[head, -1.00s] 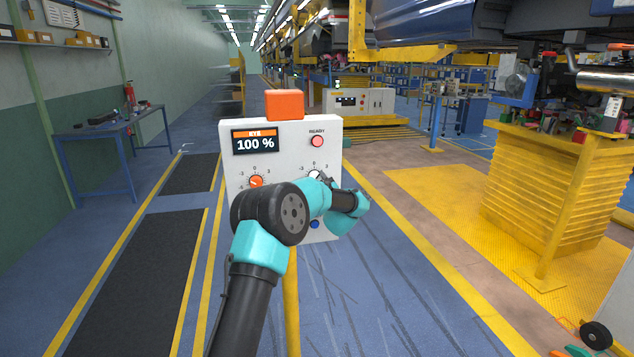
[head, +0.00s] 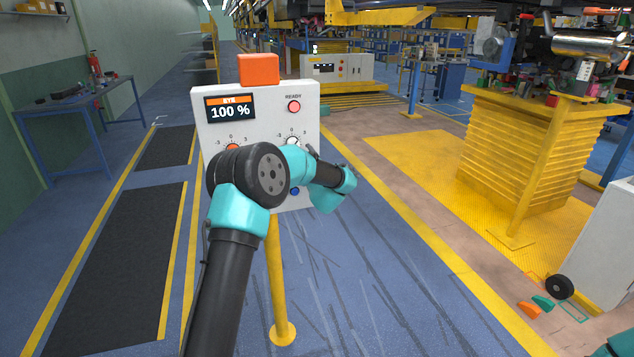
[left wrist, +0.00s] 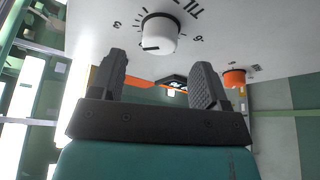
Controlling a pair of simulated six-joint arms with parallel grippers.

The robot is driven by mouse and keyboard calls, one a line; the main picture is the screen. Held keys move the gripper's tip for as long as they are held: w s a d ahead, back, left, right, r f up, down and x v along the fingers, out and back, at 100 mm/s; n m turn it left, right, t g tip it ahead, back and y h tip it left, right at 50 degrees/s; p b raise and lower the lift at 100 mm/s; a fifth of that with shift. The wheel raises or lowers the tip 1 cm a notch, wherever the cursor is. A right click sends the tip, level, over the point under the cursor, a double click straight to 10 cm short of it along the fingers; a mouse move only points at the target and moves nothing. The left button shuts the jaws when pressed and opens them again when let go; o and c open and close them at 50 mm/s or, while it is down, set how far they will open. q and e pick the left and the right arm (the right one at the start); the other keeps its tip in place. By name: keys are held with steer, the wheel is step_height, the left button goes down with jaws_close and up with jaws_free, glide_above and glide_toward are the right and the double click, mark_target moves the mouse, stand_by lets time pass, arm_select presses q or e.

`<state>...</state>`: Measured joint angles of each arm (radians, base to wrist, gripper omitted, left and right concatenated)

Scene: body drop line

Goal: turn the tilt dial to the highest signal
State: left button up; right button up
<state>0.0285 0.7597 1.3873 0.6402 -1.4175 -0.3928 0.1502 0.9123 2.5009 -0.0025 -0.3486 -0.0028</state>
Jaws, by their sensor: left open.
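The white tilt dial (left wrist: 160,33), with part of its "TILT" label beside it, shows upside down on the panel in the left wrist view. A dark mark is on its lower left edge. In the head view the dial (head: 292,141) is partly covered by my arm. My left gripper (left wrist: 160,72) is open and empty, its fingers apart and below the dial in the wrist picture, not around it. The display (head: 230,107) reads 100 %. My right gripper is not in view.
The white panel (head: 211,90) stands on a yellow post (head: 277,270). An orange dial (left wrist: 233,79) sits beside the tilt dial. A red lamp (head: 294,107) marked READY is above, a blue button (head: 295,190) below. Open floor surrounds the post.

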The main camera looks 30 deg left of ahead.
arm_select(q)
steer(key=v, duration=1.2)
steer(key=shift+s+d, duration=0.2)
steer(key=shift+d, duration=0.1)
steer(key=shift+f, duration=0.1)
steer(key=s+d+f+m+h, duration=0.25)
steer(key=f+m+h, duration=0.2)
steer(key=f, duration=0.55)
steer(key=s+d+f+m+g+h, duration=0.1)
steer(key=s+d+f+m+h, duration=0.15)
steer(key=f+h, duration=0.5)
steer(key=s+d+f+m+h, duration=0.2)
steer(key=s+f+m+h, duration=0.25)
steer(key=f, duration=0.65)
steer(key=s+d+f+m+g+h, duration=0.1)
steer(key=s+f+g, duration=0.4)
steer(key=s, duration=0.8)
steer(key=s+d+f+m+g+h, duration=0.2)
steer(key=s+d+f+g+h, duration=0.2)
steer(key=s, duration=0.9)
step_height(320, 180, down, 3)
steer(key=shift+d+f+g, duration=0.1)
steer(key=shift+d+g, duration=0.5)
steer(key=shift+g, duration=0.3)
steer(key=shift+w+m, duration=0.1)
steer(key=shift+m, duration=0.15)
